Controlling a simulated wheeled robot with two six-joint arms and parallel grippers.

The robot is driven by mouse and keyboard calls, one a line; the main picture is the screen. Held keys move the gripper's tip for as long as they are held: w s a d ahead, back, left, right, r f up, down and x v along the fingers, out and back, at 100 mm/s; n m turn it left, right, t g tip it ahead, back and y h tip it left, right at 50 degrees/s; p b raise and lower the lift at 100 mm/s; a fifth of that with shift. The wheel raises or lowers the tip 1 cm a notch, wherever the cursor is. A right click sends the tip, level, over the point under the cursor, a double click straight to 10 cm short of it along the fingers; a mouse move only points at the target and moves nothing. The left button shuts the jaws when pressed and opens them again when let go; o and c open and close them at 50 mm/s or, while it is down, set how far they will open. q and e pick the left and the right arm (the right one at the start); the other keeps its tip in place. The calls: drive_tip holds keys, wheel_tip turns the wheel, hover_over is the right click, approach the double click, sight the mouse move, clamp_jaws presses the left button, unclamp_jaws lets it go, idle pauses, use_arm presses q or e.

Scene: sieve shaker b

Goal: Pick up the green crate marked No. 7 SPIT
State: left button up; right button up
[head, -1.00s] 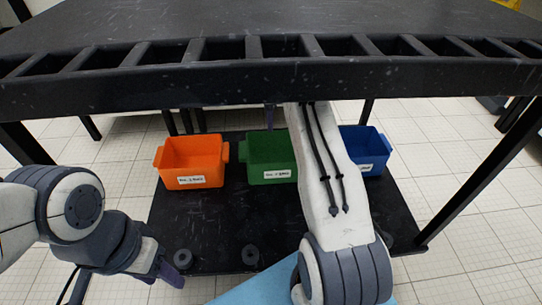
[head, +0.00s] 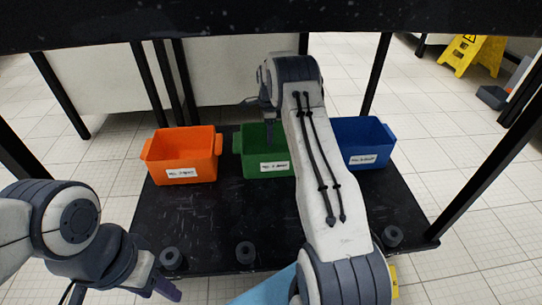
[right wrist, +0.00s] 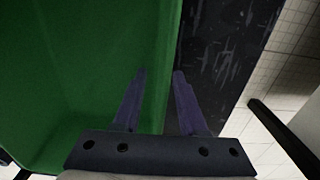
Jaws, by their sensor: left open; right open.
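The green crate (head: 255,164) stands on the low black shelf between two other crates. Its white front label is too small to read fully, and my right arm covers its right part. My right gripper (head: 264,107) is open at the crate's far side. In the right wrist view the open fingers (right wrist: 160,76) straddle the line of the crate's rim, one finger over the green crate (right wrist: 75,60) and one over the black shelf. I cannot tell whether they touch it. My left gripper (head: 163,287) is open and empty at the lower left, away from the crates.
An orange crate (head: 186,152) stands left of the green one and a blue crate (head: 363,140) right. The black shelf (head: 205,222) has dark round knobs along its front. The dark tabletop (head: 200,18) hangs overhead, with table legs around. A yellow floor sign (head: 470,50) stands far right.

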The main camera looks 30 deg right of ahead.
drive_tip(key=shift+r, duration=0.1)
clamp_jaws()
idle(1.2)
